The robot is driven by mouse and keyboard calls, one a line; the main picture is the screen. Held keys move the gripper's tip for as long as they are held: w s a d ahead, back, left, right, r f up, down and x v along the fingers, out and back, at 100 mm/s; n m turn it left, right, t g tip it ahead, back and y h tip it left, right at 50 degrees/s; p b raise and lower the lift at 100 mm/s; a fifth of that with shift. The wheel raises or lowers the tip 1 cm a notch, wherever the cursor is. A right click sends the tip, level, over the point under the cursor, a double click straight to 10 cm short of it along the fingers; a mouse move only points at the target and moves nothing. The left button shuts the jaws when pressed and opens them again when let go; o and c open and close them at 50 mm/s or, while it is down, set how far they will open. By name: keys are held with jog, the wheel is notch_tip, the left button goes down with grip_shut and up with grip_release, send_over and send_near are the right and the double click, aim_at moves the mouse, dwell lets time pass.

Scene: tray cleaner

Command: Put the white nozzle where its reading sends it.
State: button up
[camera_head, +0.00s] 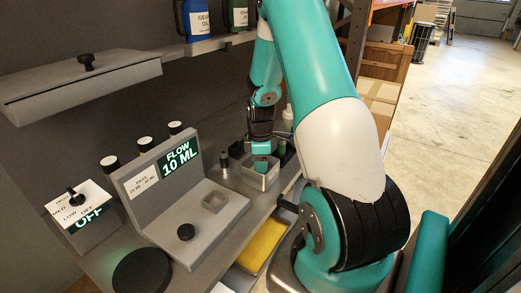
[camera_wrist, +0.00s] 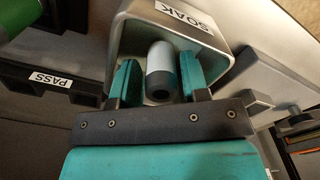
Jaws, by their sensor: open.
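The white nozzle (camera_wrist: 160,62), with a grey and dark end, stands in the metal bin labelled SOAK (camera_wrist: 218,62) in the wrist view. My gripper (camera_wrist: 158,68) is open, its teal fingers on either side of the nozzle with small gaps. In the head view my gripper (camera_head: 261,165) reaches down into the same bin (camera_head: 259,182), and the nozzle is hidden there. The grey test stand (camera_head: 200,222) has a lit display (camera_head: 178,160) reading FLOW 10 ML. A small card (camera_head: 145,185) beside it gives a range in ML, too small to read surely.
A dark rack labelled PASS (camera_wrist: 50,79) is left of the bin in the wrist view. A small dark-capped nozzle-like piece (camera_head: 224,164) stands left of the bin. A yellow-filled tray (camera_head: 262,243) lies in front.

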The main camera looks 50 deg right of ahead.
notch_tip(320, 180, up, 11)
jog(key=b, duration=0.1)
jog(key=w+a+r, duration=0.2)
jog(key=a+r, duration=0.2)
jog(key=a, duration=0.7)
jog(key=s+a+r+t+y, duration=0.1)
jog(key=s+a+r+y, duration=0.2)
jog(key=a, duration=0.7)
jog(key=s+a+r, duration=0.2)
jog(key=s+a, duration=0.3)
jog(key=a, duration=0.6)
jog(key=s+a+r+g+y, duration=0.1)
jog(key=s+a, duration=0.5)
jog(key=s, duration=0.3)
jog(key=shift+a+r+m, duration=0.15)
jog(key=shift+a+m, duration=0.15)
